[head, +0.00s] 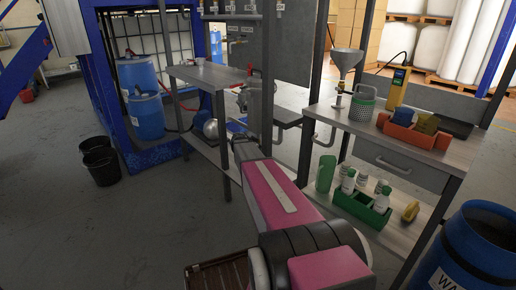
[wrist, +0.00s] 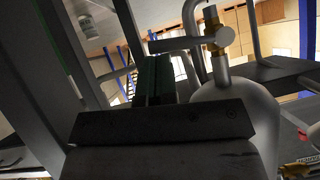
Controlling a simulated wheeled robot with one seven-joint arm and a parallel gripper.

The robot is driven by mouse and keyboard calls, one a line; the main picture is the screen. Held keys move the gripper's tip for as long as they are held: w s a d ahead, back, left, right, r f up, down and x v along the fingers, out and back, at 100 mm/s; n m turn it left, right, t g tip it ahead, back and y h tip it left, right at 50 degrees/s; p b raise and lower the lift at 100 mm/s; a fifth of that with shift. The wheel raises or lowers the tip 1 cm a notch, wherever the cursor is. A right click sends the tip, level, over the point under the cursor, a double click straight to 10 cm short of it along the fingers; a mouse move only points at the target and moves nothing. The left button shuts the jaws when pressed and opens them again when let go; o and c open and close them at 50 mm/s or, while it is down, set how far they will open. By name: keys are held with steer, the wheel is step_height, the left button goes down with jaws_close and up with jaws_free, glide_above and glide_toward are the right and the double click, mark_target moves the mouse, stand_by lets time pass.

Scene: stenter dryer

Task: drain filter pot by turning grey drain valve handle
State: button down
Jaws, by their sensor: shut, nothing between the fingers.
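In the wrist view a rounded grey metal vessel (wrist: 238,92), which looks like the filter pot, fills the right of centre. A brass valve body (wrist: 216,36) stands at its top, with a grey bar-shaped handle (wrist: 174,45) reaching out to the left. My gripper (wrist: 153,62) is shut and empty, its green-edged fingers ending just below the handle in the picture. I cannot tell whether they touch it. In the head view my pink arm reaches towards the pipework by the grey bench, and the fingertips are hidden there.
A bench (head: 196,77) stands left of my arm, with a silver round object (head: 210,129) on its lower shelf. Black buckets (head: 102,166) stand on the floor at left.

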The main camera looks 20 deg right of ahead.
steer(key=shift+f, duration=0.1)
steer(key=shift+f, duration=0.15)
steer(key=shift+f+m+t, duration=0.15)
steer(key=shift+m+t, duration=0.15)
steer(key=shift+t, duration=0.1)
steer(key=w+a+f+m+t, duration=0.1)
steer(key=w+f+m+t, duration=0.1)
steer(key=f, duration=0.5)
steer(key=shift+w+f+y, duration=0.2)
steer(key=shift+w+y, duration=0.1)
steer(key=shift+w, duration=0.4)
stand_by(0.6)
steer(key=shift+a, duration=0.1)
stand_by(0.6)
